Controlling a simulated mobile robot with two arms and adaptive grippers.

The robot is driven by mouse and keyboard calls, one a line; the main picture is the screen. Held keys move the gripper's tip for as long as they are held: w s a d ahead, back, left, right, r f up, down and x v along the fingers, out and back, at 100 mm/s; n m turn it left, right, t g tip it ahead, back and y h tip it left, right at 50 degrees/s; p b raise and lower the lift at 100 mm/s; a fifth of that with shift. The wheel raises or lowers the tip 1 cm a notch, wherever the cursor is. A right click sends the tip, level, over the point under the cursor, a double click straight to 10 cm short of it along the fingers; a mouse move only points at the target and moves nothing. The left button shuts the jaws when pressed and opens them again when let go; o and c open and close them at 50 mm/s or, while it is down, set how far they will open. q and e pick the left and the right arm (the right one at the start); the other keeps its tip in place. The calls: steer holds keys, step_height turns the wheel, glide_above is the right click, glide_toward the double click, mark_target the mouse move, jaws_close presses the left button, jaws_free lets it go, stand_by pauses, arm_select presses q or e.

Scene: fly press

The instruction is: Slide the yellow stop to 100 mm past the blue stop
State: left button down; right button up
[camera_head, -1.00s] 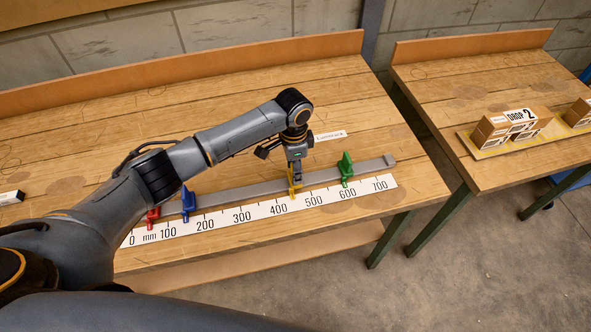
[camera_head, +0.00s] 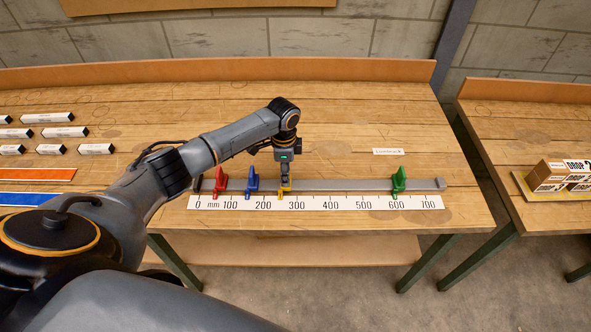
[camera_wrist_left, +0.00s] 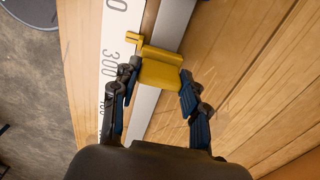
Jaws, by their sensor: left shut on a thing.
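The yellow stop (camera_head: 284,190) sits on the grey rail (camera_head: 340,185), its pointer about midway between 200 and 300 on the white scale (camera_head: 345,203). My left gripper (camera_head: 285,183) comes down from above and is shut on it. In the left wrist view the yellow stop (camera_wrist_left: 160,70) lies between the two fingers (camera_wrist_left: 158,88), its pointer over the scale's edge. The blue stop (camera_head: 252,182) stands to its left, about midway between 100 and 200. My right gripper is not in view.
The red stop (camera_head: 219,183) stands near 50, left of the blue one. The green stop (camera_head: 398,180) stands just short of 600, and the rail between yellow and green is clear. A small label (camera_head: 388,151) lies behind the rail.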

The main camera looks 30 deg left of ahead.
arm_select(q)
steer(key=shift+f, duration=0.1)
steer(key=c, duration=0.7)
jaws_free()
steer(key=shift+r, duration=0.3)
step_height(320, 180, up, 12)
steer(key=shift+f, duration=0.25)
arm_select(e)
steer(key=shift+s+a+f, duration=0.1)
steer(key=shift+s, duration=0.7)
